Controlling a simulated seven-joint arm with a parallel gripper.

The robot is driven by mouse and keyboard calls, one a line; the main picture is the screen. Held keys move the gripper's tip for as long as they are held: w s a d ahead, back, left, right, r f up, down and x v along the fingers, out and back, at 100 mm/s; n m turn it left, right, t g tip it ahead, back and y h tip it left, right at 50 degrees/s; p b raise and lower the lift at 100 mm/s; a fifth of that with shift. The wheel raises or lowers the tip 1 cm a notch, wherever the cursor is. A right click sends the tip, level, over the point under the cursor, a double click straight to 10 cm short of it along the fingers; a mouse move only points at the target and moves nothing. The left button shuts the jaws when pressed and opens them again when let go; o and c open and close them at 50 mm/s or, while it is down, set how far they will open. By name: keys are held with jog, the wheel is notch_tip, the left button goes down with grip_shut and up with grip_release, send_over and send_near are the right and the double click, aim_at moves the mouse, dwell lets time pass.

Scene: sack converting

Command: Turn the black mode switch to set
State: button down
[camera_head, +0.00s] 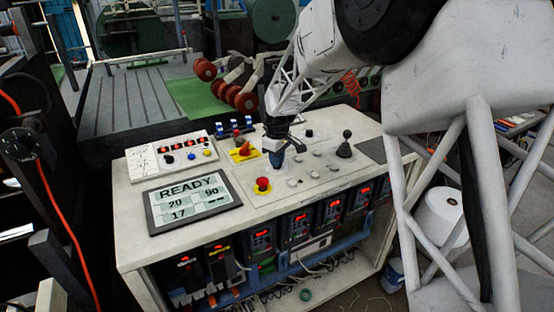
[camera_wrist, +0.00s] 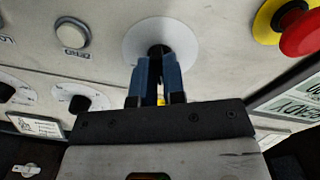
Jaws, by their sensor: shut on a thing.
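The black mode switch (camera_wrist: 156,50) sits on a round white plate (camera_wrist: 185,38) in the wrist view, mostly hidden between my fingers. I cannot read any marks on the plate or tell which way the switch points. My gripper (camera_wrist: 158,72) has its blue fingers closed on the switch from either side. In the head view my gripper (camera_head: 277,160) points down at the top of the control desk and hides the switch.
A red emergency button (camera_head: 262,185) on a yellow base is close by. A READY display (camera_head: 192,201), a red-and-yellow rotary switch (camera_head: 244,151) and a black joystick (camera_head: 345,146) share the desk (camera_head: 230,220). Other black knobs (camera_wrist: 79,103) and a ZERO button (camera_wrist: 72,36) show at the wrist view's left.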

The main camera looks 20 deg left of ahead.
jog(key=shift+n, duration=1.6)
jog(key=c, duration=1.2)
grip_release()
jog(key=shift+r, duration=0.1)
jog(key=shift+r, duration=3.8)
jog(key=shift+d, duration=0.1)
